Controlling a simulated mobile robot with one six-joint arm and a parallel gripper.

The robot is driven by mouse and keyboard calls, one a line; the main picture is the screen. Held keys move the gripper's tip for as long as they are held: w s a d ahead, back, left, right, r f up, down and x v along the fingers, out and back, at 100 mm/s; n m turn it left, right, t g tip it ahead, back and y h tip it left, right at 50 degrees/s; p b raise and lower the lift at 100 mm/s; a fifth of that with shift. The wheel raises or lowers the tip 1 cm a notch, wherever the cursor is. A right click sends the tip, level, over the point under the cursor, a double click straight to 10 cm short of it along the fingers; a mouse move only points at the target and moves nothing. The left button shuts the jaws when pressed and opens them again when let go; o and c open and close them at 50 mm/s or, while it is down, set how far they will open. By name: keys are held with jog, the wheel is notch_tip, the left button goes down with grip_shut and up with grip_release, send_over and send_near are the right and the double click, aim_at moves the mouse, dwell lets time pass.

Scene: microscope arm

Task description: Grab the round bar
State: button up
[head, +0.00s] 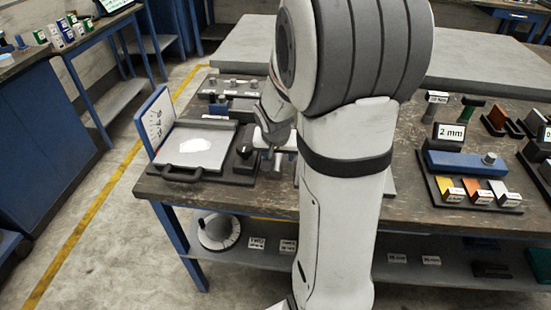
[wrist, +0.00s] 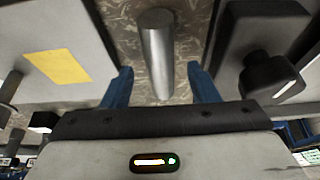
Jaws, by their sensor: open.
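The round bar (wrist: 157,55) shows in the wrist view as a smooth grey metal cylinder over the scratched bench top. My gripper (wrist: 159,85) is open, with one blue finger on each side of the bar's lower part. Gaps show between the bar and both fingers, and the jaws hold nothing.
In the wrist view, a grey plate with a yellow label (wrist: 58,67) lies left of the bar. A dark block with a black knob (wrist: 268,77) stands close on the right. In the head view, a sample rack (head: 470,185) sits at the bench's right.

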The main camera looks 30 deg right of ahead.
jog(key=shift+x, duration=0.95)
jog(key=shift+a, duration=0.1)
grip_shut()
jog(key=shift+r, duration=0.1)
